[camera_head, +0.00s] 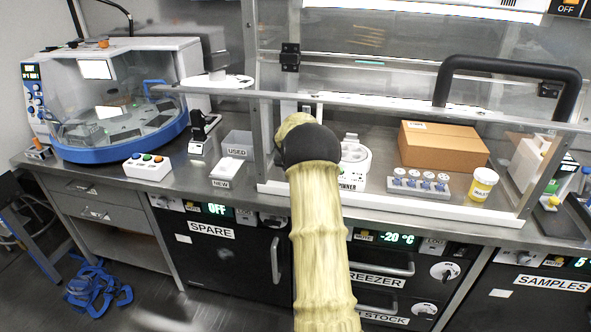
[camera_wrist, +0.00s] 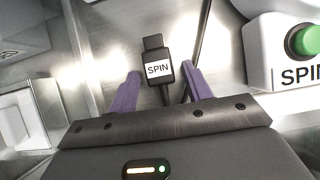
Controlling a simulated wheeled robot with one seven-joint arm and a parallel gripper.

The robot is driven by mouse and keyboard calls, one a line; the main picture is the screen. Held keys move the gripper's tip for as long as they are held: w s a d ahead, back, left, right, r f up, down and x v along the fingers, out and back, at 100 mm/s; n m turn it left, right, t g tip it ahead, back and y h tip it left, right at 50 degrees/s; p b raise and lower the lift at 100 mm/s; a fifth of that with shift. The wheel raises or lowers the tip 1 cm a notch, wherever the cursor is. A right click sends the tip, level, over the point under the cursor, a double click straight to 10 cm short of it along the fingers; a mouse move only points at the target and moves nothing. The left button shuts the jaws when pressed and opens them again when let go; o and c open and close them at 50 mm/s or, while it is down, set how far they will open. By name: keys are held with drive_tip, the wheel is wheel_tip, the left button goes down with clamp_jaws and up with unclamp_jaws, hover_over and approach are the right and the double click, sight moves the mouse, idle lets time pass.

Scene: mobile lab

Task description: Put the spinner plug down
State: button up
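The spinner plug (camera_wrist: 157,70) is a small dark plug with a white SPIN label. It shows in the wrist view between my fingertips, over the metal counter, with a dark cable below it. My gripper (camera_wrist: 162,76) has two purple fingers standing apart, with a gap on each side of the plug, so it is open and not clamped on it. Whether the plug rests fully on the counter is hard to tell. In the head view my arm hides the plug and the fingers. The white spinner (camera_head: 354,165) stands partly hidden behind my arm.
A white box with a green button (camera_wrist: 303,42) is right of the plug. In the head view, a clear enclosure with a black handle (camera_head: 510,68) holds a cardboard box (camera_head: 443,147), a vial rack (camera_head: 418,188) and a yellow-labelled jar (camera_head: 483,184). A button box (camera_head: 147,167) stands left.

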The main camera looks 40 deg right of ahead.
drive_tip(key=shift+r, duration=0.1)
drive_tip(key=shift+r, duration=0.25)
drive_tip(key=v, duration=0.7)
drive_tip(key=shift+r, duration=0.3)
drive_tip(key=shift+s+r, duration=0.1)
drive_tip(key=shift+r, duration=0.1)
drive_tip(key=shift+a, duration=0.1)
